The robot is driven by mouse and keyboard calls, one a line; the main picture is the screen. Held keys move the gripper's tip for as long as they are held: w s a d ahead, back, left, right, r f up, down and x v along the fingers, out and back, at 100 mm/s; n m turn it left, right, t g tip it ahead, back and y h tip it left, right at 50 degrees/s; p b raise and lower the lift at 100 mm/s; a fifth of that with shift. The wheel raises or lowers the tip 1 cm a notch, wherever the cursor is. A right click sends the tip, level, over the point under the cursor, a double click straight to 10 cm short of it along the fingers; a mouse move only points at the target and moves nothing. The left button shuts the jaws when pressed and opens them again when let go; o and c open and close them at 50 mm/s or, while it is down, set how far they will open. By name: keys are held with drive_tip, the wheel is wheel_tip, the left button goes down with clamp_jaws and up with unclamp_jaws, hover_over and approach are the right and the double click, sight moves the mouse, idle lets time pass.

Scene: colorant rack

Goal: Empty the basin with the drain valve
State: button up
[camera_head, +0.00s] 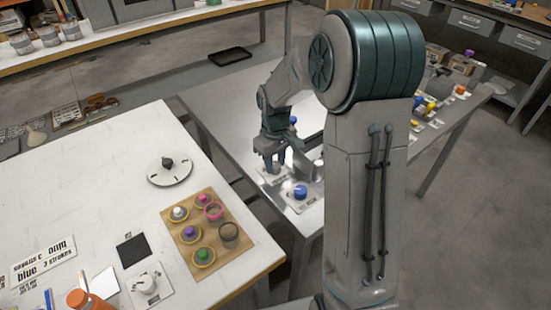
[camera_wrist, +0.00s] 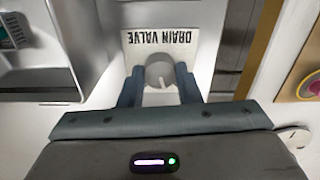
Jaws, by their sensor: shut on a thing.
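The drain valve is a round grey knob (camera_wrist: 160,68) with a pale pointer mark, on a white plate (camera_wrist: 205,42) printed "DRAIN VALVE", upside down in the wrist view. My gripper (camera_wrist: 159,88) is shut on the knob, with one finger on each side of it. In the head view my gripper (camera_head: 271,168) reaches down to the near edge of the metal table, and it hides the knob. Grey metal walls (camera_wrist: 100,45) beside a recess at the left of the wrist view may be the basin. I cannot tell whether it holds liquid.
A blue knob (camera_head: 300,191) on a white plate sits close to the right of my gripper. A white table (camera_head: 95,190) at the left carries a wooden board (camera_head: 218,252) with several colored pots and a round dial (camera_head: 169,170). Several small colored items stand farther right.

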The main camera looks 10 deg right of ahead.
sight(275, 165)
drive_tip(key=n+p, duration=0.2)
drive_tip(key=n, duration=0.3)
drive_tip(key=shift+r+n, duration=0.1)
drive_tip(key=shift+n, duration=0.3)
drive_tip(key=shift+w, duration=0.1)
idle(0.3)
drive_tip(key=o, duration=1)
drive_tip(key=shift+c, duration=0.2)
wheel_tip(275, 165, up, 14)
drive_tip(key=shift+p, duration=0.35)
